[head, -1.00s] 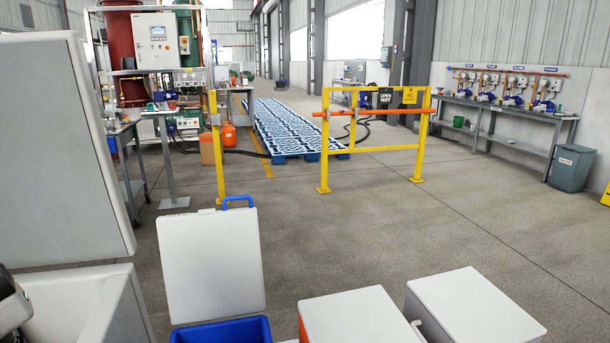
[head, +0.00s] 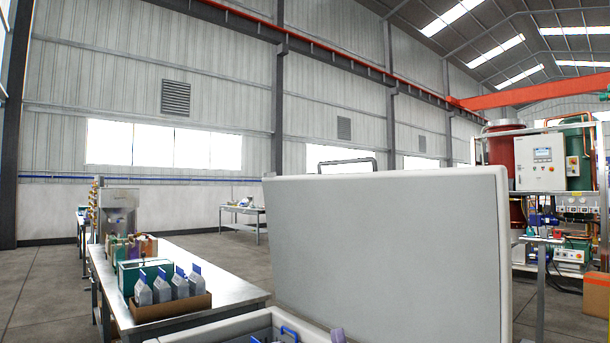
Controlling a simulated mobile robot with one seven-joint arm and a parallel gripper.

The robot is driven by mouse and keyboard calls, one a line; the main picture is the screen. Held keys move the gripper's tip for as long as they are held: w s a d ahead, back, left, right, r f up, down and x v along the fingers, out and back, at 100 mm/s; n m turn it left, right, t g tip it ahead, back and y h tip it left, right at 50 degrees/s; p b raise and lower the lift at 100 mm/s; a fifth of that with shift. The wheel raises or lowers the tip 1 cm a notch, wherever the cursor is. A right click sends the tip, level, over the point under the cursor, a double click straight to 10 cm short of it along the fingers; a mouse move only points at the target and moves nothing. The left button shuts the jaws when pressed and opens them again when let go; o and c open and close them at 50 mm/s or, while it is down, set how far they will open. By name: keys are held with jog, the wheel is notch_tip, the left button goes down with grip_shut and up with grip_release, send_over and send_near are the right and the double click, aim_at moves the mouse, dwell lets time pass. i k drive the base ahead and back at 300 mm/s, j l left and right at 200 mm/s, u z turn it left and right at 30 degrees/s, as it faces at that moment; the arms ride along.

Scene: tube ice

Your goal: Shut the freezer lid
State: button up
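The freezer lid (head: 390,245) is a large white panel standing raised, nearly upright, in the middle of the head view. A dark bar handle (head: 347,163) shows above its top edge. The freezer body (head: 225,329) shows only as a light rim at the bottom of the view, below the lid. The freezer is open. A blue handle-shaped item (head: 289,332) and a small purplish item show inside, mostly cut off by the frame edge. My gripper is not in view.
A steel table (head: 190,256) stands left of the freezer, with a brown tray (head: 172,313) of several cartons and a green box (head: 146,273). Another table (head: 243,212) stands farther back. A machine rack (head: 545,200) is at the right. Floor shows between them.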

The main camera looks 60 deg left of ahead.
aim_at(424, 255)
jog(key=u, duration=1.3)
jog(key=l+u, duration=0.3)
jog(key=i+l+u, duration=0.1)
jog(key=l+u, duration=0.15)
